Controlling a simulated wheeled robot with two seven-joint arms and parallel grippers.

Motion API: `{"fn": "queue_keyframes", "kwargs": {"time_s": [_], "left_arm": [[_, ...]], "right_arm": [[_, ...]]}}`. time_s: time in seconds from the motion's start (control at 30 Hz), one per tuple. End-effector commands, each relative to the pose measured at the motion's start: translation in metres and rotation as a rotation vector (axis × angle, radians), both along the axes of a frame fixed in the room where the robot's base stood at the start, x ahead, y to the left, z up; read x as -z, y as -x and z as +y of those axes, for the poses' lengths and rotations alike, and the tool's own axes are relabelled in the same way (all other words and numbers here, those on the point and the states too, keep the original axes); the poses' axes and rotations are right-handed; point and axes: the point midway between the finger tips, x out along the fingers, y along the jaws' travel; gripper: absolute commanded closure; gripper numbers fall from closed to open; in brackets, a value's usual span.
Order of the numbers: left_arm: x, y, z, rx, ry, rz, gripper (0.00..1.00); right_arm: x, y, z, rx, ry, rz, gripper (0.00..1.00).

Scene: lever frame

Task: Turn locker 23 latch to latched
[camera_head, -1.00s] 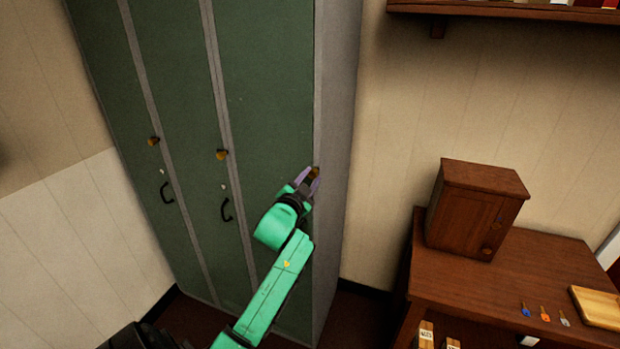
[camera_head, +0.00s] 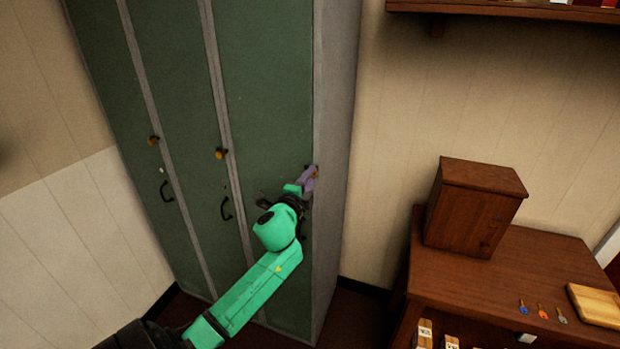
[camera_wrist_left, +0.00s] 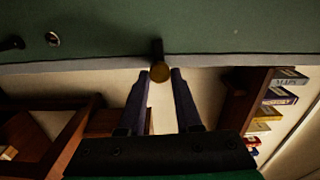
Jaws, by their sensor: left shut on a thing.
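A bank of green lockers with grey edges (camera_head: 267,100) stands at the left in the head view. The rightmost door has a small brass-tipped latch (camera_wrist_left: 159,75) near its right edge, also seen in the wrist view against the green door. My left gripper (camera_head: 309,181), with purple fingers, is at this latch. In the left wrist view its fingers (camera_wrist_left: 160,84) lie on either side of the latch's round brass end, and it is shut on the latch. The fingers partly hide the latch in the head view. No locker numbers are legible. My right gripper is out of view.
Two other brass-tipped latches (camera_head: 221,153) (camera_head: 154,141) and black handles (camera_head: 226,209) are on the doors to the left. A shelf (camera_head: 500,12) hangs above.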

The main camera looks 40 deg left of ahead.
Motion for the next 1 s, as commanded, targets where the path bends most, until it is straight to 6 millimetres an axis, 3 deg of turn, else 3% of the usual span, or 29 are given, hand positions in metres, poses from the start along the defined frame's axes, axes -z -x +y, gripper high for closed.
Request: {"fn": "queue_keyframes", "kwargs": {"time_s": [0.67,0.7,0.77,1.0], "left_arm": [[-0.0008,0.0000,0.0007,-0.001,-0.073,0.024,1.00],[-0.0009,0.0000,0.0007,-0.001,-0.073,0.024,0.63],[-0.0009,0.0000,0.0007,-0.001,-0.072,0.023,0.40],[-0.0005,0.0000,0.0003,-0.001,-0.071,0.024,0.38]], "right_arm": [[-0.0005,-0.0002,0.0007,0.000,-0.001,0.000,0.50],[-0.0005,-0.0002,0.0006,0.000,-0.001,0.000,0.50],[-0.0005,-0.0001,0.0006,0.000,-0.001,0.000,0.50],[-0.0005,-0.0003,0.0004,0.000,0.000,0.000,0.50]]}}
